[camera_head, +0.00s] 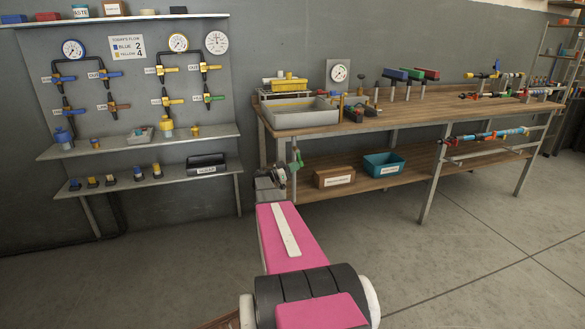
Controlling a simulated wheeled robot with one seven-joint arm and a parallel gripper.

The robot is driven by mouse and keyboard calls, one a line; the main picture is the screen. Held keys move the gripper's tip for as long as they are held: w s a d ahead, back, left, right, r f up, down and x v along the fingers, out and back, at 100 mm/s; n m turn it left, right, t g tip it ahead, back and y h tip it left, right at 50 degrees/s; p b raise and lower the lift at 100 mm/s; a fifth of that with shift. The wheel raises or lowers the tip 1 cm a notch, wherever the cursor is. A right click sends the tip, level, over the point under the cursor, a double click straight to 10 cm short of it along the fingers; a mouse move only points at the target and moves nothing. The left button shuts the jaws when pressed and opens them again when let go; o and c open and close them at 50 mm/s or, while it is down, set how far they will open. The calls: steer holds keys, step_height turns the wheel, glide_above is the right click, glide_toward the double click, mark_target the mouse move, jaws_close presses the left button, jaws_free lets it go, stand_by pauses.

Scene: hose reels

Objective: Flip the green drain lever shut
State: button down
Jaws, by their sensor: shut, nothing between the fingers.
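A green-handled lever (297,160) shows just under the front left of the workbench, close to the far end of my pink arm. Another small green lever (212,98) is on the lower right valve of the wall board. The label beside it is too small to read, and I cannot tell which of the two is the drain lever. My gripper (281,174) is shut and empty at the arm's far end, small and partly hidden by my arm. It looks very near the bench-side green lever; I cannot tell whether they touch.
The wall board (130,70) carries gauges and several blue and yellow levers, with shelves below. The workbench (400,118) holds a grey tray (302,114), tools and hose parts. A brown box (334,177) and teal bin (384,164) sit on its lower shelf. The floor at right is clear.

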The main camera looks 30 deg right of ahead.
steer(key=h, duration=0.1)
steer(key=d+h, duration=0.1)
steer(key=d+g+h, duration=0.1)
steer(key=shift+s+d+f, duration=0.1)
steer(key=shift+s, duration=0.15)
steer(key=shift+t+h, duration=0.3)
steer(key=x, duration=0.4)
steer(key=shift+s+d+f, duration=0.1)
steer(key=shift+d+f, duration=0.1)
steer(key=shift+d, duration=0.15)
steer(key=a+f, duration=0.3)
steer(key=f, duration=1)
steer(key=shift+w+a+f, duration=0.25)
steer(key=shift+w+f, duration=0.05)
steer(key=shift+w, duration=0.1)
